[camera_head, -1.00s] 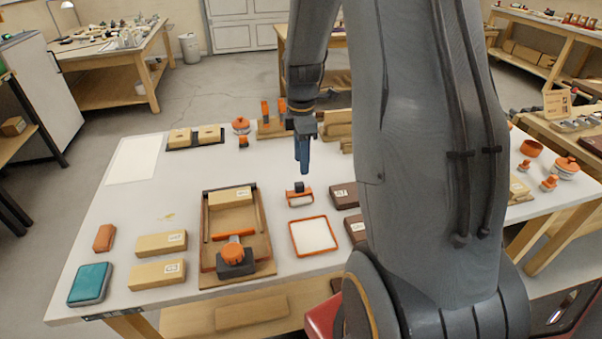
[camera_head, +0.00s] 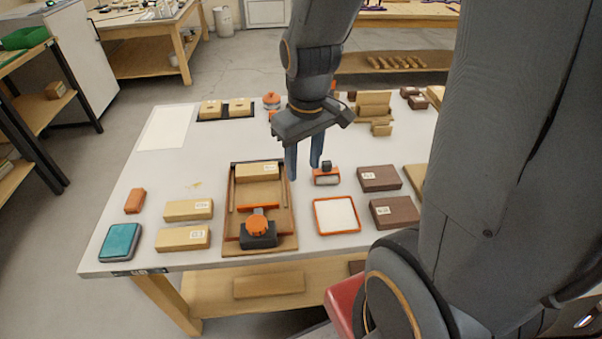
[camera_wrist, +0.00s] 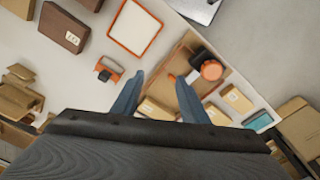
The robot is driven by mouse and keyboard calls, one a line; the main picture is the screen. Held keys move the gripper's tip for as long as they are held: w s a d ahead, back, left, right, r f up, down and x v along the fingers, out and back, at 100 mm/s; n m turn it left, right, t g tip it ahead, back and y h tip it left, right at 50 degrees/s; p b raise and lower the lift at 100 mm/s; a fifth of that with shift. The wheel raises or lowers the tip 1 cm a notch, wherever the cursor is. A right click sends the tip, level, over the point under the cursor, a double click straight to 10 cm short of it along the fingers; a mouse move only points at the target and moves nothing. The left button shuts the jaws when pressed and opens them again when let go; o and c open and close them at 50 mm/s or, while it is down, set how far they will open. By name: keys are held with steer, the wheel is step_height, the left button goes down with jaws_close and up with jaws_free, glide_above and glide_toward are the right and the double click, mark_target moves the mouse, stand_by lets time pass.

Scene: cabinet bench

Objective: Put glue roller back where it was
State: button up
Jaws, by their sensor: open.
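What looks like the glue roller (camera_head: 326,178), with an orange frame, a pale roller and a dark knob, stands on the table just behind the orange-rimmed white tray (camera_head: 336,215). The roller also shows in the wrist view (camera_wrist: 108,70), left of my fingers. My gripper (camera_head: 304,170) points down with its two blue fingers apart and nothing between them. It is above the table, just left of the roller. In the wrist view my gripper (camera_wrist: 157,78) is between the roller and the wooden fixture.
The wooden fixture (camera_head: 230,225) holds a labelled block and an orange-knobbed dark tool. Dark brown boxes (camera_head: 379,178) stand right of the roller. Tan blocks (camera_head: 183,238), a teal case (camera_head: 120,242) and a small orange block are at the left. A white sheet (camera_head: 165,128) lies at back left.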

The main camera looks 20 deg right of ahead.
steer(key=shift+s+a+m, duration=0.5)
steer(key=shift+s+m, duration=0.15)
steer(key=shift+s, duration=0.15)
steer(key=shift+s+a+m, duration=0.5)
steer(key=shift+s+m, duration=0.15)
steer(key=shift+s, duration=0.15)
